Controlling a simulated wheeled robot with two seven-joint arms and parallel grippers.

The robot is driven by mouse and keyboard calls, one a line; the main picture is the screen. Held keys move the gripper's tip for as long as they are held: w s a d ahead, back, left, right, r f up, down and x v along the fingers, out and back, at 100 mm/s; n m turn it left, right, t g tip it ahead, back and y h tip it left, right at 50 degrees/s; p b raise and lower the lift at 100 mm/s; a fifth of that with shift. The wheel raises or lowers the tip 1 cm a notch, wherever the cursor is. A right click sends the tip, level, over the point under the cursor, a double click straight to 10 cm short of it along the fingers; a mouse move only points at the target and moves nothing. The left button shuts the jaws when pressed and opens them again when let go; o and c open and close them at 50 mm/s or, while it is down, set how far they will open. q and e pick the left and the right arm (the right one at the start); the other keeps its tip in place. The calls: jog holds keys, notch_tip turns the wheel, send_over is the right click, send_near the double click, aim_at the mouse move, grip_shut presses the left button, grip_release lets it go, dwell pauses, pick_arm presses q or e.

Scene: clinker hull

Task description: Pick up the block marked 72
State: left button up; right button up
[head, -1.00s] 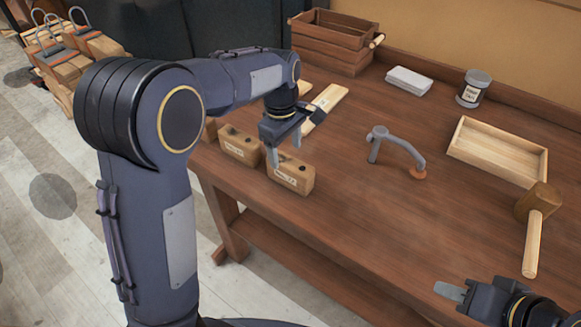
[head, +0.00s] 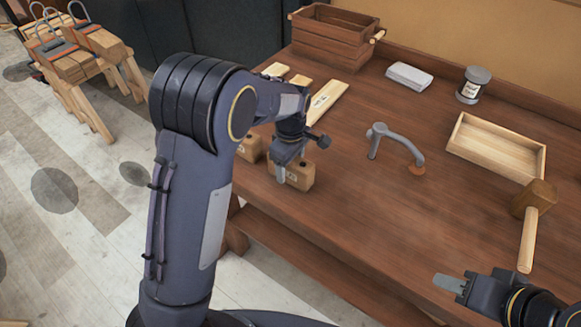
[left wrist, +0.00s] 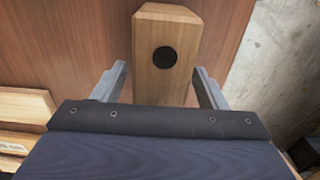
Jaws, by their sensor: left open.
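A wooden block (head: 301,178) stands near the left front edge of the bench. The label on its front is partly covered by my gripper, and I cannot read its number. My left gripper (head: 284,168) is open at this block. In the left wrist view the block (left wrist: 152,82), with a dark round hole on its top, reaches between the two spread fingers (left wrist: 163,88). Small gaps show on both sides. Another wooden block (head: 250,149) stands just to the left, partly hidden by my arm. My right gripper (head: 450,284) is over the front right of the bench, away from the blocks.
Flat light wood pieces (head: 326,99) lie behind the blocks. A slatted crate (head: 328,45), a white stack (head: 409,76), a jar (head: 473,86), a grey curved tool (head: 397,145), a shallow tray (head: 497,151) and a mallet (head: 530,225) are on the bench (head: 380,215). Its middle front is clear.

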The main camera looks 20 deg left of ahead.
pick_arm(q)
jog(key=c, duration=1.3)
jog(key=shift+o, duration=0.2)
jog(key=shift+r, duration=0.15)
